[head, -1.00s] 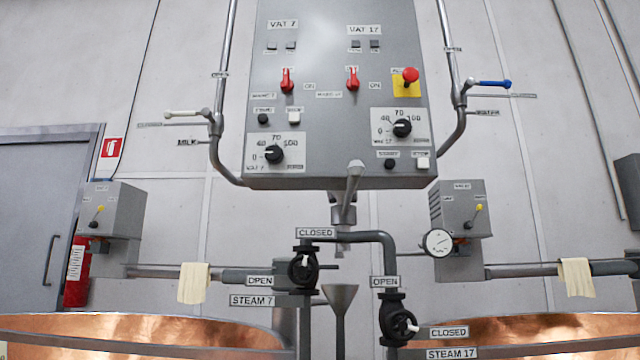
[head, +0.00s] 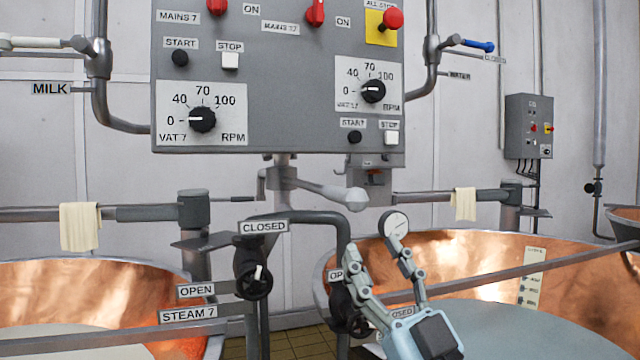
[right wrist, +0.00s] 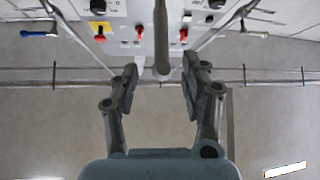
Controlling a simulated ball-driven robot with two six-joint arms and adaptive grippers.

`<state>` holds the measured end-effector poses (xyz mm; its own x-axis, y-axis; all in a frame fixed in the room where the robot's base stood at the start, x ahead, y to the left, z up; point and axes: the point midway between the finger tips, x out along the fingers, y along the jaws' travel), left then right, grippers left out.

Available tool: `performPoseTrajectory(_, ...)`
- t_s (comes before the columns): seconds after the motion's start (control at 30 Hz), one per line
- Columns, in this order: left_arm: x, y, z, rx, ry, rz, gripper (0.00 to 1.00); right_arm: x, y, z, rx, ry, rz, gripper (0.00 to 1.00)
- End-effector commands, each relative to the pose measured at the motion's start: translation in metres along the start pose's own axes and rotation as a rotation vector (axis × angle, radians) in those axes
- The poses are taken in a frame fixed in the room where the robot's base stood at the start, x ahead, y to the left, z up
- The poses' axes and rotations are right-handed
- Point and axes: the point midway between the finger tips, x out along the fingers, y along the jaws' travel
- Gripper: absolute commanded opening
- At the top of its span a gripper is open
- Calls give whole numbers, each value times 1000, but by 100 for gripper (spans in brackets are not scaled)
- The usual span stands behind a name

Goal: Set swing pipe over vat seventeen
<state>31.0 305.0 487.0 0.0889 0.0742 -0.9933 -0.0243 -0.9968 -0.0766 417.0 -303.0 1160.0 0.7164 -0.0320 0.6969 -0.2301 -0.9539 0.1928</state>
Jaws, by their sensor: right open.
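The swing pipe (head: 325,190) is a light grey tube on a pivot below the control panel. It slants to the right and toward me, ending in a rounded tip. Vat seventeen (head: 590,265) is the copper vat on the right; the tip is near its left rim in the picture. My right gripper (head: 376,246) is open and empty, below and right of the tip in the head view. In the right wrist view the pipe (right wrist: 161,35) shows beyond and between the open fingers (right wrist: 157,82), with no visible contact. My left gripper is not in view.
The control panel (head: 270,90) hangs above the pipe. The left copper vat (head: 90,275) is at lower left. Cloths (head: 80,226) hang on the side pipes.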

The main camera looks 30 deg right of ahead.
Motion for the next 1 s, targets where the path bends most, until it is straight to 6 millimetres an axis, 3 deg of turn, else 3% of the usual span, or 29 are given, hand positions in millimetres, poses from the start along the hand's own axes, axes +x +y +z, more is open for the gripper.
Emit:
performPoseTrajectory(0.17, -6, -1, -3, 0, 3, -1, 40, 19, 0, -1, 0, 3, 1, 46)
performPoseTrajectory(0.4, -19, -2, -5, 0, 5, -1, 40, 68, 0, -2, 0, 2, 1, 46)
performPoseTrajectory(0.6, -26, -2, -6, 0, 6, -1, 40, 98, 0, 0, 1, 0, 1, 46)
performPoseTrajectory(1.0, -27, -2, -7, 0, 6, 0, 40, 108, 0, 1, 0, -2, -1, 46)
